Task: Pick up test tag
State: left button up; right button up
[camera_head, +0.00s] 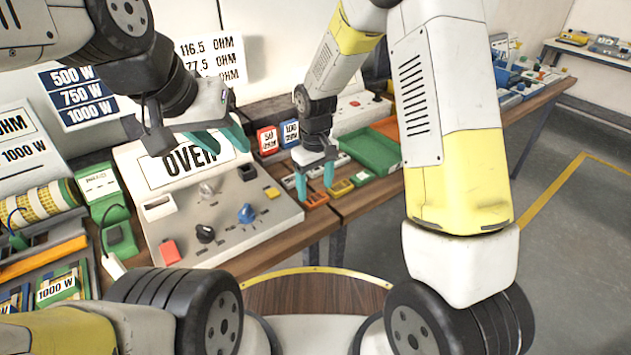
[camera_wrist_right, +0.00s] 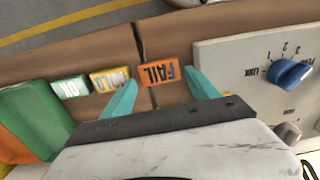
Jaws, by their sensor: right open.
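Three small tags lie in a row on the wooden bench edge. In the right wrist view they are an orange FAIL tag (camera_wrist_right: 166,73), a yellow HOLD tag (camera_wrist_right: 110,79) and a green tag (camera_wrist_right: 70,89) with short lettering. The head view also shows the orange tag (camera_head: 316,199), the yellow tag (camera_head: 341,188) and the green tag (camera_head: 362,178). My right gripper (camera_head: 316,180) is open, pointing down over the orange tag; its fingertips (camera_wrist_right: 160,76) appear on either side of that tag. Contact cannot be told. My left gripper (camera_head: 214,140) is open and empty above the oven panel.
The white oven test panel (camera_head: 225,222) with knobs stands left of the tags. A green tray (camera_head: 372,152) lies behind them to the right. Small red and blue resistance blocks (camera_head: 268,140) stand behind the panel. A gap between bench boards runs beside the orange tag.

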aim_at(316, 198)
jog(key=shift+f, duration=1.6)
jog(key=c, duration=1)
jog(key=shift+r, duration=0.1)
